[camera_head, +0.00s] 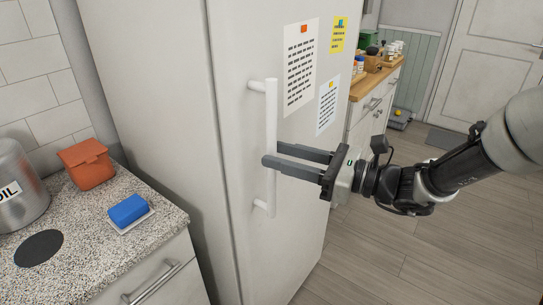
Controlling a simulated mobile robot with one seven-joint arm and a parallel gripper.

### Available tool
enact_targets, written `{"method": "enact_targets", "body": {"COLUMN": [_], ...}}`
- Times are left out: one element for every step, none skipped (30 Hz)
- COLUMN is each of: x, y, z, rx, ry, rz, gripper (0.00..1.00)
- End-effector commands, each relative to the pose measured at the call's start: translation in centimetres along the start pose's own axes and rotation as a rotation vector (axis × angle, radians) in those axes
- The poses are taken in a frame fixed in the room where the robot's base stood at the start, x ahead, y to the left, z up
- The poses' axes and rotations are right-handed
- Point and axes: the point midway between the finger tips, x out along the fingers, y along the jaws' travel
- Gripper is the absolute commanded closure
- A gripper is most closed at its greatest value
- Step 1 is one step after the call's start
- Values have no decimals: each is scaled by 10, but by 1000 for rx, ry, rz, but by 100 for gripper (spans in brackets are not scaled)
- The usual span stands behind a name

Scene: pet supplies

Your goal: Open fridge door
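The white fridge door (240,120) stands upright in the middle of the view and looks closed. Its vertical white bar handle (271,105) is fixed near the door's left edge by two short mounts. My gripper (272,154) reaches in from the right at the handle's middle. Its two dark fingers are apart. The nearer finger crosses in front of the bar, and the farther finger's tip ends at the bar's right side. The fingers seem to straddle the bar, but I cannot tell whether they touch it.
Papers (300,65) hang on the door. A wooden-topped cabinet (375,82) stands behind. Wooden floor (400,255) is free at right.

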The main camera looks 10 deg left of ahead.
Motion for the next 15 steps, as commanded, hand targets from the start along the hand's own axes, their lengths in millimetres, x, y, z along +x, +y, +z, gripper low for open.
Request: {"method": "enact_targets", "body": {"x": [8,12,16,19,21,24,25,26,27,28,28,28,28,28,28], "y": [0,0,0,0,0,0,0,0,0,0,0,0,0,0,0], "z": [-1,-1,-1,-1,-1,-1,-1,0,0,0,0,0,0,0,0], "rx": [0,0,0,0,0,0,0,0,0,0,0,0,0,0,0], "ry": [0,0,0,0,0,0,0,0,0,0,0,0,0,0,0], "rz": [2,2,3,2,1,0,-1,-1,-1,-1,-1,-1,-1,-1,-1], "gripper": [64,64,64,64,64,64,64,64,64,64,64,64,64,64,64]}}
